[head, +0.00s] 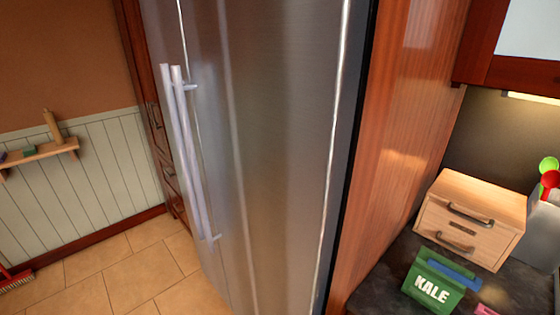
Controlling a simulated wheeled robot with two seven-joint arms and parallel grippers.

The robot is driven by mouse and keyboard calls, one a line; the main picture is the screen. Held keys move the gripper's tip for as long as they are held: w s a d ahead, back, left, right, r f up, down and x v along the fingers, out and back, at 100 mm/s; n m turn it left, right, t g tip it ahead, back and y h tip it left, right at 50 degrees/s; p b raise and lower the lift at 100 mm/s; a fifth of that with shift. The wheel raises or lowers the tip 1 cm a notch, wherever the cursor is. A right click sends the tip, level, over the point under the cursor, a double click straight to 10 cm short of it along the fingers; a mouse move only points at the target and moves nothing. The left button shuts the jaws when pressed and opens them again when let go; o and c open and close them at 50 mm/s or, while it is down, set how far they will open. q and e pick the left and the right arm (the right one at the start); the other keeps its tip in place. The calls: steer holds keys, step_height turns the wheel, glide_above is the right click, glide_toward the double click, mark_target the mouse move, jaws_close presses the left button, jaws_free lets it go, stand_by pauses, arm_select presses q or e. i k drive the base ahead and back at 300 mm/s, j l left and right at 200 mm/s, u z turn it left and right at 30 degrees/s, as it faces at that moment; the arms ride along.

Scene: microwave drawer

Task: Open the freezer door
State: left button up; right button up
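A tall stainless steel fridge-freezer (280,120) fills the middle of the head view. Two long vertical bar handles stand side by side near its left part: a left handle (176,140) and a right handle (192,150). The doors look shut, with a seam between the two handles. Which door is the freezer's cannot be told from this view. The lower end of the fridge is cut off by the frame. Neither of my grippers shows.
A wooden side panel (405,130) borders the fridge on the right. The dark counter (395,285) holds a wooden drawer box (470,220) and a green kale box (432,285). A small wall shelf (40,153) hangs at far left.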

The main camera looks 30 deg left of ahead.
mark_target(162, 20)
steer(key=u, duration=1.8)
